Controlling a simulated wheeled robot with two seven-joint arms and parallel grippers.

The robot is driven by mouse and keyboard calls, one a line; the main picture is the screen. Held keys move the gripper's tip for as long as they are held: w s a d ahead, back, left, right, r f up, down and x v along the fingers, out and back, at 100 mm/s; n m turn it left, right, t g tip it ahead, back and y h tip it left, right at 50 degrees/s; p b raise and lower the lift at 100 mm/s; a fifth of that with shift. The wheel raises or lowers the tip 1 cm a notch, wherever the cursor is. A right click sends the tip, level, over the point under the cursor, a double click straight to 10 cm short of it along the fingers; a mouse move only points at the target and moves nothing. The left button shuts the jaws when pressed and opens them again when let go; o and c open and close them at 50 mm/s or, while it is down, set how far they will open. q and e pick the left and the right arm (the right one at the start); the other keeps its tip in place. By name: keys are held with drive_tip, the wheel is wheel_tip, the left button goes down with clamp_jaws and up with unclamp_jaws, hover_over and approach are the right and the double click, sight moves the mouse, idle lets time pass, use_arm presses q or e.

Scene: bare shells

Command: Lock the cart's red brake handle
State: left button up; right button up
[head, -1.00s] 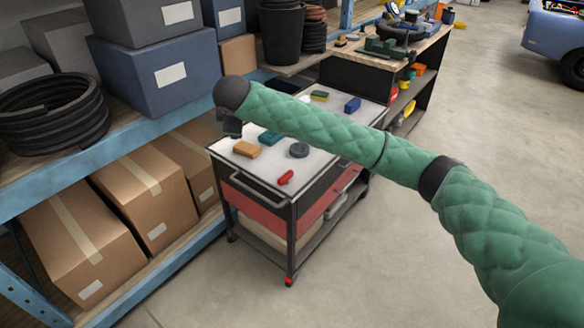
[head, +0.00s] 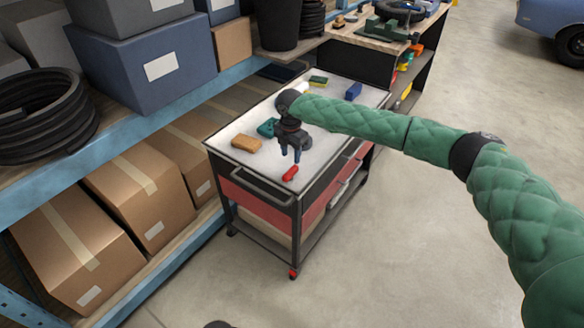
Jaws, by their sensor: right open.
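The cart (head: 228,150) stands beside the shelving, with a pale top, a dark frame and red drawer fronts. Its red brake handle (head: 290,173) lies at the near right corner of the top, tilted up to the right. My right gripper (head: 291,160) is open and points down just above and behind the handle. Its fingertips look very close to the handle; I cannot tell whether they touch it. The green sleeve of my right arm comes in from the right. My left gripper is not in view.
On the cart top are an orange-brown block (head: 246,143), a teal block (head: 267,127), a blue block (head: 353,91) and a green-yellow sponge (head: 318,81). Shelving with cardboard boxes (head: 140,192) borders the cart's left. A workbench (head: 345,35) stands behind.

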sight(291, 171)
drive_tip(key=shift+n, duration=0.4)
drive_tip(key=shift+f, duration=0.1)
drive_tip(key=shift+w+a+f, duration=0.15)
drive_tip(key=shift+f, duration=0.45)
use_arm(q)
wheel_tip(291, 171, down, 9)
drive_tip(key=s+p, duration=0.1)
drive_tip(key=p, duration=0.1)
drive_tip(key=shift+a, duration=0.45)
use_arm(e)
wheel_tip(291, 171, down, 7)
drive_tip(key=shift+r, duration=0.2)
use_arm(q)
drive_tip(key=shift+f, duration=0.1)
use_arm(e)
clamp_jaws()
